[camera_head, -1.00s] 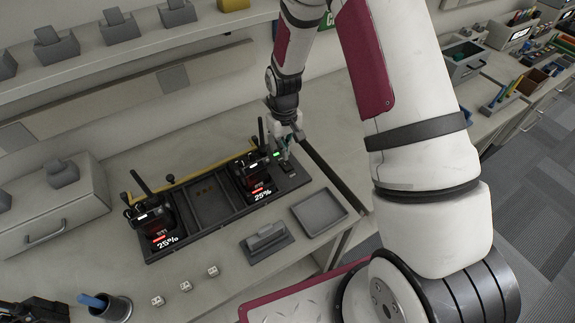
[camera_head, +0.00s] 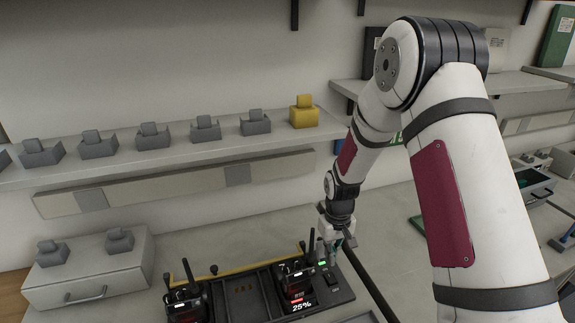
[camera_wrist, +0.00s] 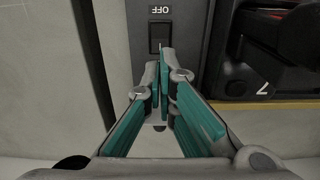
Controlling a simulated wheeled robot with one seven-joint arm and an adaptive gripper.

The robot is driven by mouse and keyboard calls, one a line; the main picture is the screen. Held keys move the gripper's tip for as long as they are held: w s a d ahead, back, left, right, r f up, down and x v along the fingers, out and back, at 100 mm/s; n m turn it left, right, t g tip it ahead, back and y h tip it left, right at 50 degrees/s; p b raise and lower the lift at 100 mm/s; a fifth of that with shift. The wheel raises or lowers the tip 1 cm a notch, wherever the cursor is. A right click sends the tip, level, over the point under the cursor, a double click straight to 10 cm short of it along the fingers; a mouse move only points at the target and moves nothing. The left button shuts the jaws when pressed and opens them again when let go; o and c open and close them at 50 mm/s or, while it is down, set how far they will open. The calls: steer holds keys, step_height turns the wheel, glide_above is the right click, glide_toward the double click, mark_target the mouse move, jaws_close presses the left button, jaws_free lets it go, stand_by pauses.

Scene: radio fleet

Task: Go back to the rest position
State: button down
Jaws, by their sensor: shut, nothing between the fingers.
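My gripper (camera_head: 336,246) is low over the right end of the dark charging rack (camera_head: 338,290) in the head view. In the wrist view its teal-padded fingers (camera_wrist: 163,82) are closed together with nothing between them. The fingertips are just below a black rocker switch (camera_wrist: 159,38) marked OFF; I cannot tell whether they touch it. Two black radios stand in the rack, one at the right (camera_head: 296,281) with a red 25% display and one at the left (camera_head: 185,302), partly cut off. A small green light (camera_head: 322,264) shows near the gripper.
A wall shelf (camera_head: 180,155) holds several grey blocks and a yellow block (camera_head: 303,112) behind the rack. A grey drawer box (camera_head: 88,275) stands at the left. A dark bar (camera_head: 368,283) runs beside the rack. More bins (camera_head: 530,182) are at the far right.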

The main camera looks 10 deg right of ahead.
steer(key=s+r+m+t, duration=0.1)
steer(key=s+r, duration=0.2)
steer(key=r, duration=0.9)
steer(key=s+r+t, duration=0.2)
steer(key=s+r, duration=0.2)
steer(key=r, duration=0.7)
steer(key=s+r+t, duration=0.1)
steer(key=s+r, duration=0.5)
steer(key=s, duration=0.3)
steer(key=s+r+m+t, duration=0.1)
steer(key=s+r, duration=0.5)
steer(key=s, duration=0.4)
steer(key=shift+s+t, duration=0.15)
steer(key=shift+t, duration=0.15)
steer(key=shift+r, duration=0.15)
